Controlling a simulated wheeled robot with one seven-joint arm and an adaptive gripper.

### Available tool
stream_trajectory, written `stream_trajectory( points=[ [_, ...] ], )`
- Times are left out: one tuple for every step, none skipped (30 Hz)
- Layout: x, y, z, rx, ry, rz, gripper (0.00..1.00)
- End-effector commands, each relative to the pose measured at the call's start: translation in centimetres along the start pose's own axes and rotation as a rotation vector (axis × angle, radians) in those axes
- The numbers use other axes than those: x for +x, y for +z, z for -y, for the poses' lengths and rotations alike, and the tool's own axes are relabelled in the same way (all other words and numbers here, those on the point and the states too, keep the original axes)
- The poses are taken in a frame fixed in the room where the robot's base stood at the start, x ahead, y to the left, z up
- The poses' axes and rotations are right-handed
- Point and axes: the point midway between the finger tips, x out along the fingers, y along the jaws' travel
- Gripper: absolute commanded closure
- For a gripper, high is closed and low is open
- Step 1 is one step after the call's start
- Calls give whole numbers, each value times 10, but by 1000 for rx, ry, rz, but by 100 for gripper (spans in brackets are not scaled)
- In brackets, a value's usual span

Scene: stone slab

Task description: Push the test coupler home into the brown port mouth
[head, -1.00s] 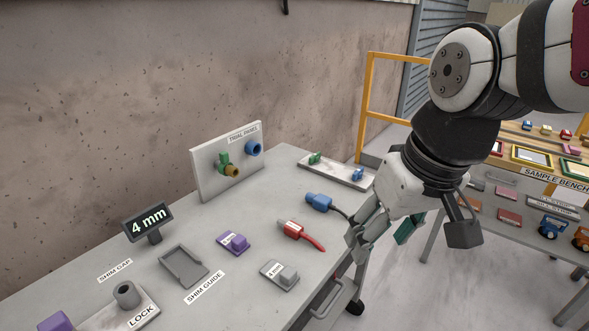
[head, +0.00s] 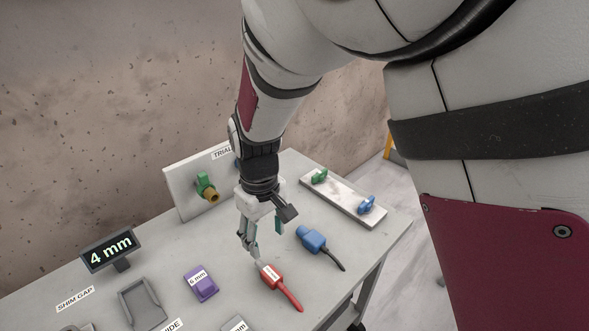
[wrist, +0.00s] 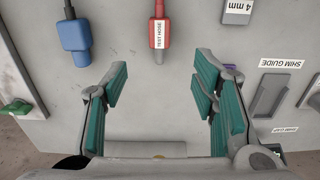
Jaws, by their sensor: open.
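The test coupler is a red block with a white label reading TEST HOSE (head: 272,276), a grey tip and a red hose. It lies on the bench and also shows top centre in the wrist view (wrist: 159,30). My gripper (head: 264,238) is open and empty above the bench, just beyond the coupler's grey tip. In the wrist view its teal pads (wrist: 158,82) stand apart, with the coupler ahead between them but not gripped. The brown port mouth (head: 212,196) sticks out of the upright panel, below a green handle (head: 204,181). The panel's right part is hidden by my arm.
A blue coupler (head: 312,240) lies right of the red one. A pale tray (head: 340,203) with green and blue pieces sits at the back right. A purple block (head: 201,285), a 4 mm display (head: 109,250) and the shim guide (head: 142,304) stand left.

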Motion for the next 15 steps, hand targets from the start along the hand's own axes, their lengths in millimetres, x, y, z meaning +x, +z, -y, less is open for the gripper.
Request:
stream_trajectory(
  points=[
    [6,0,1,-1,0,4,47],
    [10,0,0,-1,1,4,47],
    [17,1,0,0,1,5,47],
    [23,1,0,0,1,5,47],
    [28,2,0,1,1,6,47],
    [37,1,0,1,1,6,47],
    [43,2,0,1,0,6,47],
    [48,2,0,1,0,6,47],
    [56,2,0,1,1,6,47],
    [60,2,0,1,1,5,47],
    [65,1,0,1,0,4,47],
    [70,1,0,0,0,4,47],
    [73,1,0,0,0,3,47],
    [76,1,0,0,0,3,47],
    [79,1,0,1,0,2,47]
  ],
)
